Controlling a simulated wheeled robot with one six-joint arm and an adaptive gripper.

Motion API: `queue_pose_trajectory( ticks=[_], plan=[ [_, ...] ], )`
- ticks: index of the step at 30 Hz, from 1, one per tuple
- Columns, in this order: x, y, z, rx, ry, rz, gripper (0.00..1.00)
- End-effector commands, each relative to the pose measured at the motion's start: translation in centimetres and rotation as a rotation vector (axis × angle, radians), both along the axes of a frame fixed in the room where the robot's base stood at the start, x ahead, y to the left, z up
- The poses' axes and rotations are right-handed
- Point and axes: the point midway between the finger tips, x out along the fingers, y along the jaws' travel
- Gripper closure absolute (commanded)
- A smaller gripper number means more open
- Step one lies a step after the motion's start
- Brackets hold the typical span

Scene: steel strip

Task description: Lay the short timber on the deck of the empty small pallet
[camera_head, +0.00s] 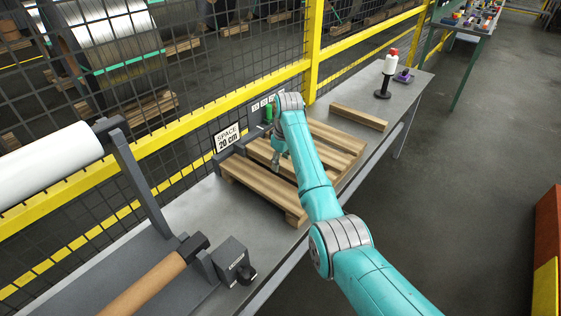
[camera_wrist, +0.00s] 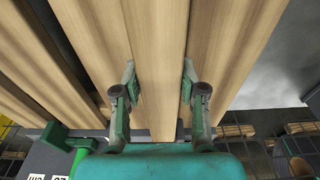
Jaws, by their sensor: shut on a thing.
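The small pallet (camera_head: 262,189) lies on the grey bench, its pale wooden slats running across the deck. My gripper (camera_head: 277,160) is low over the pallet. In the wrist view my gripper (camera_wrist: 160,73) is shut on the short timber (camera_wrist: 158,38), a pale plank that lies lengthwise between the two fingers. It runs parallel to the slats seen on both sides. In the head view my arm covers part of the deck, and I cannot pick the held timber out from the slats. Whether it touches the deck I cannot tell.
Another timber (camera_head: 358,117) lies on the bench beyond the pallet. A black stand with a white and red top (camera_head: 387,77) is farther back. A "SPACE 20 cm" sign (camera_head: 228,138) stands behind the pallet, before the yellow fence. A white roll (camera_head: 45,165) and grey box (camera_head: 233,262) are at left.

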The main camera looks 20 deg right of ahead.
Motion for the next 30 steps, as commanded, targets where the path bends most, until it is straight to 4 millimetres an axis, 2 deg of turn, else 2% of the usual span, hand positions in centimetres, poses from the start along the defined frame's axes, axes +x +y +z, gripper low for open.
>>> queue_pose_trajectory(
  ticks=[6, 7, 10, 22, 26, 30],
  plan=[
    [0.0, 0.0, -0.4, 0.0, 0.0, 0.0, 1.0],
    [0.0, 0.0, -0.4, 0.0, 0.0, 0.0, 0.56],
    [0.0, 0.0, -0.4, 0.0, 0.0, 0.0, 0.31],
    [0.0, 0.0, 0.0, 0.0, 0.0, 0.0, 0.3],
    [-0.1, -0.2, 1.6, 0.0, -0.003, 0.0, 0.3],
    [-0.4, -0.3, 4.2, 0.0, -0.003, 0.0, 0.3]
  ],
)
